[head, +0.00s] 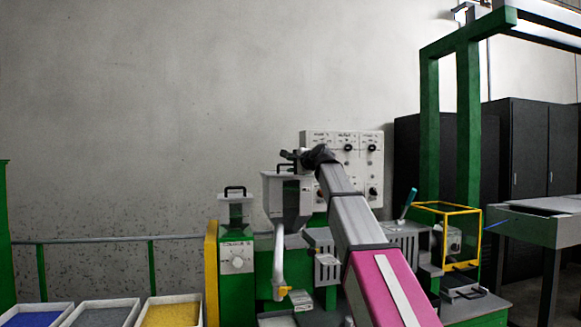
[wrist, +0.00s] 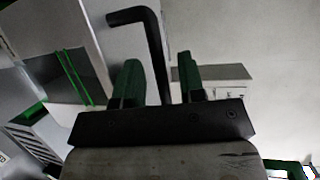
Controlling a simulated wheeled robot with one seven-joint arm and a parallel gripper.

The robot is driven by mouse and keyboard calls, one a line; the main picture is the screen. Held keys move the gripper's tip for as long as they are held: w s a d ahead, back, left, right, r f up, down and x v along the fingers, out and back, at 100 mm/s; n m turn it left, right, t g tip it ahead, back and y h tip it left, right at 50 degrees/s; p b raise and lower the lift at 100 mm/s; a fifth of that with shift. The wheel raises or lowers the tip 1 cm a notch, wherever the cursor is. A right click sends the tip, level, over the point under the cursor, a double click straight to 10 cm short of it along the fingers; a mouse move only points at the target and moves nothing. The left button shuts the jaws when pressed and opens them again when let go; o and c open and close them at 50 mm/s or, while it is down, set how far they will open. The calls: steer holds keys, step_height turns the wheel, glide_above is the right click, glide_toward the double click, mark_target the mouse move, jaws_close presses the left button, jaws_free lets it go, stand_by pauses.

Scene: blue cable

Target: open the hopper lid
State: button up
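The hopper (head: 287,197) is a grey funnel-shaped bin on the green machine in the head view. Its lid looks closed and has a black bar handle (head: 283,168). In the wrist view the bent black handle (wrist: 150,38) rises between my two green fingers. My gripper (wrist: 158,78) is open, with a gap visible on each side of the handle. In the head view my gripper (head: 291,156) is at the top of the hopper, close to the handle. My wrist partly hides the lid's right side, and contact with the handle cannot be told.
A white control panel (head: 345,150) with knobs stands close behind my arm. A second bin (head: 235,208) with a black handle stands left of the hopper. A yellow-framed box (head: 447,237) is at the right. Open trays (head: 172,312) line the lower left. Space above the hopper is clear.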

steer(key=shift+w+a+f, duration=0.15)
steer(key=shift+w+a, duration=0.2)
steer(key=shift+w, duration=0.1)
jaws_close()
